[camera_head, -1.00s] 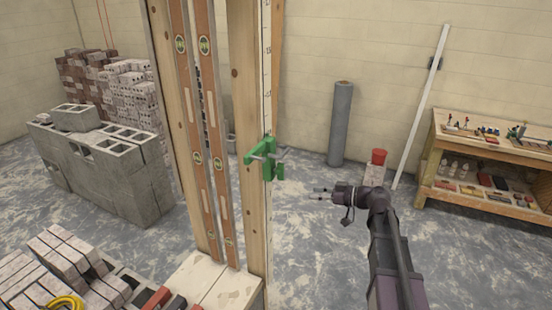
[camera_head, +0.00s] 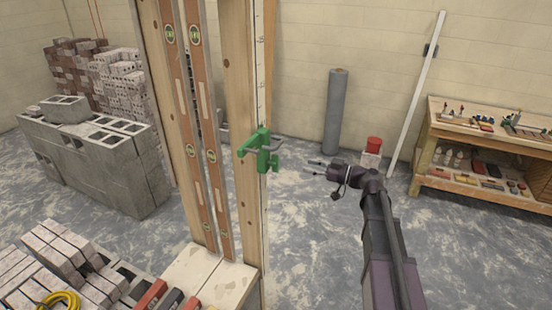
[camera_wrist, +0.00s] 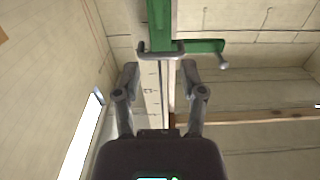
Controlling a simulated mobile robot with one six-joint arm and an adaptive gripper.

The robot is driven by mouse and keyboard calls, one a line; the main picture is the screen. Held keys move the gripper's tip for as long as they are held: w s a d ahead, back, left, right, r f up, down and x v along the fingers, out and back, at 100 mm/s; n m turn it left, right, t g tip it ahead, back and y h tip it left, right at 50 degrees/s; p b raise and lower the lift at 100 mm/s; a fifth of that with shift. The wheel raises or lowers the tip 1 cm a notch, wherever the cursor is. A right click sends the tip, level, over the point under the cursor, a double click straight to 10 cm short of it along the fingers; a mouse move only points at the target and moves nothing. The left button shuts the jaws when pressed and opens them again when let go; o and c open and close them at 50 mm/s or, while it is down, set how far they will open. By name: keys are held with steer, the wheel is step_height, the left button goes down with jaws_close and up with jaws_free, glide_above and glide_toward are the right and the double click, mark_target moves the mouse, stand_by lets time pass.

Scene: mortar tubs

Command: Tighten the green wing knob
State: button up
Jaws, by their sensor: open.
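A green clamp-like fitting (camera_head: 262,150) sits on the upright wooden post in the head view. One green arm sticks out left, and a green piece hangs at its lower right. I cannot tell for sure which part is the wing knob. In the wrist view the fitting (camera_wrist: 205,47) lies just beyond the fingertips, with a grey bar across it and a grey-ended peg at right. My gripper (camera_head: 308,166) is open and empty, pointing left at the fitting, apart from it and slightly lower. In the wrist view its fingers (camera_wrist: 160,70) straddle the line of the post's edge.
The wooden post (camera_head: 241,100) and brown spirit levels (camera_head: 203,130) stand upright left of the fitting. Blocks and bricks fill the left. Floor around my arm looks clear.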

mark_target(276, 158)
steer(key=x, duration=1.2)
steer(key=shift+w+a, duration=0.1)
steer(key=shift+a, duration=0.15)
jaws_close()
steer(key=shift+d, duration=0.35)
steer(key=shift+a, duration=0.25)
